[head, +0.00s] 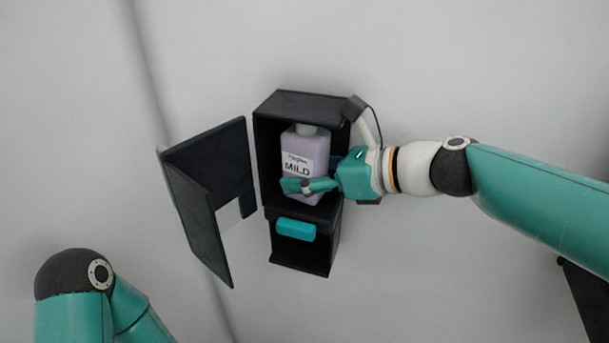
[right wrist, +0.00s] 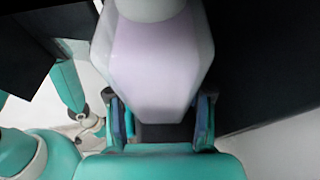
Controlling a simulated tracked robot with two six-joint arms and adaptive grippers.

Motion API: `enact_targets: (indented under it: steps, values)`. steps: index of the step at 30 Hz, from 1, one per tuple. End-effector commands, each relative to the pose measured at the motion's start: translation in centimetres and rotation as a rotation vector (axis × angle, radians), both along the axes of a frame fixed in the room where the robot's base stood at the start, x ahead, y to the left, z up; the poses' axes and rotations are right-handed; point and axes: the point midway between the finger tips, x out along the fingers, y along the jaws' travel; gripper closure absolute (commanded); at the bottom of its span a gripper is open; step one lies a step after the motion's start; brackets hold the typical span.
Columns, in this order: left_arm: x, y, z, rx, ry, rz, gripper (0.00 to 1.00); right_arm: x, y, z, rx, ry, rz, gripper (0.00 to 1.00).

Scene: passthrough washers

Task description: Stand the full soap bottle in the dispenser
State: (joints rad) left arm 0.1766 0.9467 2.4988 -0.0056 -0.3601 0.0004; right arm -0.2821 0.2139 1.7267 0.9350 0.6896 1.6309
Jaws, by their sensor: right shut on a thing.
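The soap bottle (head: 305,150) is pale lilac with a white label reading MILD. It is inside the upper compartment of the black dispenser (head: 291,102) on the wall and looks nearly upright. My right gripper (head: 303,187) is shut on the bottle's lower part, reaching in from the right. In the right wrist view, the bottle (right wrist: 158,65) fills the middle, between the fingers of the right gripper (right wrist: 160,125). Whether its base rests on the compartment floor is hidden by the gripper. My left gripper is not seen in the head view.
The dispenser's black door (head: 212,165) hangs open to the left. Below the compartment is a teal push bar (head: 295,229) over an open lower bay. The pale wall around is clear. A dark object (head: 585,295) shows at the lower right edge.

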Motion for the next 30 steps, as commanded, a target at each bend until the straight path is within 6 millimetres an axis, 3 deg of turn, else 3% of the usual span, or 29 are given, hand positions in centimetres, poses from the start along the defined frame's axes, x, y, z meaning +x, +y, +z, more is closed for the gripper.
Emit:
enact_targets:
  steps: [1, 6, 7, 12, 23, 30]
  values:
    - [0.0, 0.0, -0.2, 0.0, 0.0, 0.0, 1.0, 0.1, -0.1, -1.4, -0.021, 0.01, 0.0, 1.0]
    - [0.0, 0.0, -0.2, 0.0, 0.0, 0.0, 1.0, 0.2, -0.2, -1.6, -0.024, 0.011, -0.001, 1.0]
    - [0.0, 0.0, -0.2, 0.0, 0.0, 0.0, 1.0, 0.2, -0.2, -1.6, -0.024, 0.011, -0.001, 0.45]
    - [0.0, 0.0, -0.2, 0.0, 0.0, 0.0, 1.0, 0.2, -0.2, -1.6, -0.024, 0.009, -0.001, 0.19]
    - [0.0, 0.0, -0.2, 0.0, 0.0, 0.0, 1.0, 0.0, -0.7, -1.5, -0.024, 0.009, -0.002, 0.19]
    - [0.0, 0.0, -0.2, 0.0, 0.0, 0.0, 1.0, -1.3, -3.1, 0.2, -0.014, 0.004, -0.011, 0.19]
